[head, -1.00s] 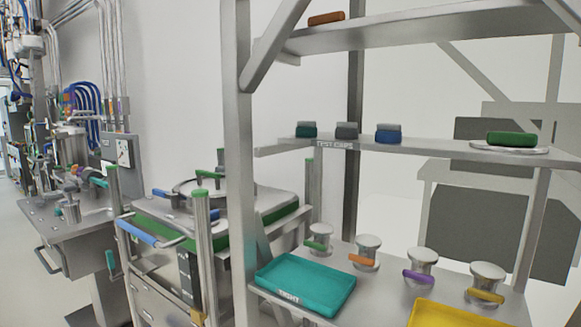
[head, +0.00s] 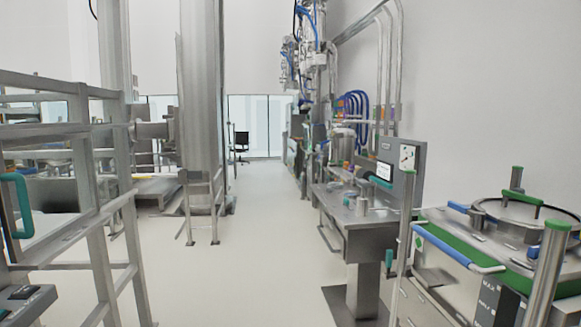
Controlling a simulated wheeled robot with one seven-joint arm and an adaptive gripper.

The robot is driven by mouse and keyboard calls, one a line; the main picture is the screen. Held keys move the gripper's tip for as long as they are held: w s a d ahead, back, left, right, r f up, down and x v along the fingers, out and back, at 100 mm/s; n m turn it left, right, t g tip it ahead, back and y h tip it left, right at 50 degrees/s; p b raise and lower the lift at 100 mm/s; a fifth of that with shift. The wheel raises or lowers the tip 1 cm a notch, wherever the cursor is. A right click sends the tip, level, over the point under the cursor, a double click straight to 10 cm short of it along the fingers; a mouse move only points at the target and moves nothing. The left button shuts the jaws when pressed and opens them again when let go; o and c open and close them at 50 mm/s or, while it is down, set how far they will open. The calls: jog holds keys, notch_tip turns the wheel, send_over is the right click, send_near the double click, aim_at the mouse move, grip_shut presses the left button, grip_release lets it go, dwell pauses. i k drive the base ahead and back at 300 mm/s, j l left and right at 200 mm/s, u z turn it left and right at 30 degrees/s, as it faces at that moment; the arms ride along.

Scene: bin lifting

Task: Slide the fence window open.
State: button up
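A metal-framed fence (head: 118,160) stands at the left edge, cut off by the picture border. A teal handle (head: 22,205) is mounted upright on it at the far left. The fence window is probably the part that carries this handle, but its panel is hard to make out. I cannot tell whether it is open or shut. My gripper is not in view.
A dark control box (head: 25,300) sits low at the left. A clear pale floor aisle (head: 245,250) runs ahead. On the right stand a steel workbench (head: 355,222) and a cart with green and blue rails (head: 470,240). A tall steel column (head: 200,110) rises behind the fence.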

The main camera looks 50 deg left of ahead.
aim_at(12, 236)
jog(key=j+u, duration=0.1)
jog(key=u, duration=2.6)
